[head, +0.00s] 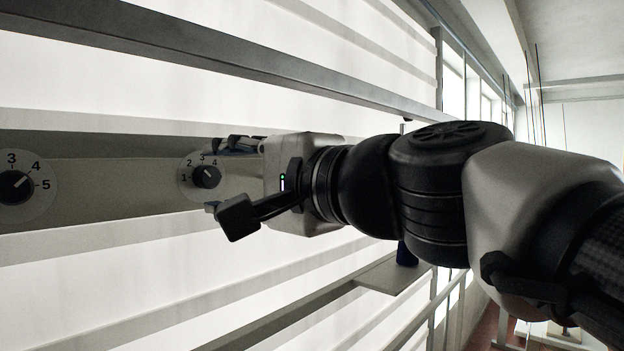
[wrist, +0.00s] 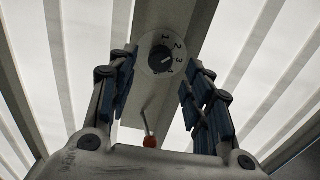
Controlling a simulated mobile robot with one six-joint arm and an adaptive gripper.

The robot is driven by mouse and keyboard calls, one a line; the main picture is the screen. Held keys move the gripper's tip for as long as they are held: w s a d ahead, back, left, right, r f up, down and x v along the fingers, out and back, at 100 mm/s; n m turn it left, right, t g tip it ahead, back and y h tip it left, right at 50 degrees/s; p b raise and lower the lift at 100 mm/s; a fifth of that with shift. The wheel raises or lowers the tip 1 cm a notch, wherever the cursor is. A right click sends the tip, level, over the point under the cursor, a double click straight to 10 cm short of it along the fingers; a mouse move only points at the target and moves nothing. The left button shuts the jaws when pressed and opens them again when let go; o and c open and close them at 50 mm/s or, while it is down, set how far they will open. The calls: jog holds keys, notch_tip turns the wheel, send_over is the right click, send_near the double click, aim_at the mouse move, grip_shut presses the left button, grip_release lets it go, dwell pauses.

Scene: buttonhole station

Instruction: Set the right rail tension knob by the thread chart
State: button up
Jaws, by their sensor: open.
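The right-hand knob (head: 206,176) is black on a pale round dial with numbers, mounted on a grey rail (head: 120,173). It also shows in the wrist view (wrist: 161,60), between and beyond my fingertips. Its pointer setting is too small to read surely. My gripper (head: 222,178) is open and empty, with its fingers spread on either side of the knob's line and apart from it. In the wrist view my gripper (wrist: 161,66) has blue-padded fingers left and right. A second knob (head: 15,187) sits farther left, its pointer near 4. No thread chart shows.
A thin metal rod with an orange-red end (wrist: 150,142) shows between my fingers in the wrist view. A long grey beam (head: 240,68) runs above the rail. A flat grey plate (head: 395,275) lies below my arm. Pale bands lie behind the rail.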

jog(key=v, duration=0.8)
jog(key=shift+s, duration=0.3)
jog(key=shift+d, duration=0.15)
jog(key=s+d+f+n+g+h+b, duration=0.15)
jog(key=f+b, duration=0.25)
jog(key=f, duration=0.9)
jog(key=d+f+n+g+h+b, duration=0.1)
jog(key=d+f+h+b, duration=0.3)
jog(key=f, duration=0.9)
jog(key=s+d+f+n+g+h+b, duration=0.15)
jog(key=f+b, duration=0.35)
jog(key=f, duration=0.7)
jog(key=s+d+f+n+g+h+b, duration=0.1)
jog(key=s+d+f+h+b, duration=0.1)
jog(key=f, duration=0.7)
jog(key=s+d+f+n+g+h+b, duration=0.1)
jog(key=s+d+f+b, duration=0.3)
jog(key=f, duration=0.6)
jog(key=s+d+f+n+g+h+b, duration=0.1)
jog(key=s+d+f+n+h+b, duration=0.1)
jog(key=f, duration=0.7)
jog(key=s+d+h+b, duration=0.1)
jog(key=d+b, duration=0.1)
jog(key=d, duration=0.1)
jog(key=shift+f+b, duration=0.25)
jog(key=shift+b, duration=0.1)
jog(key=shift+d, duration=0.1)
jog(key=shift+c, duration=0.6)
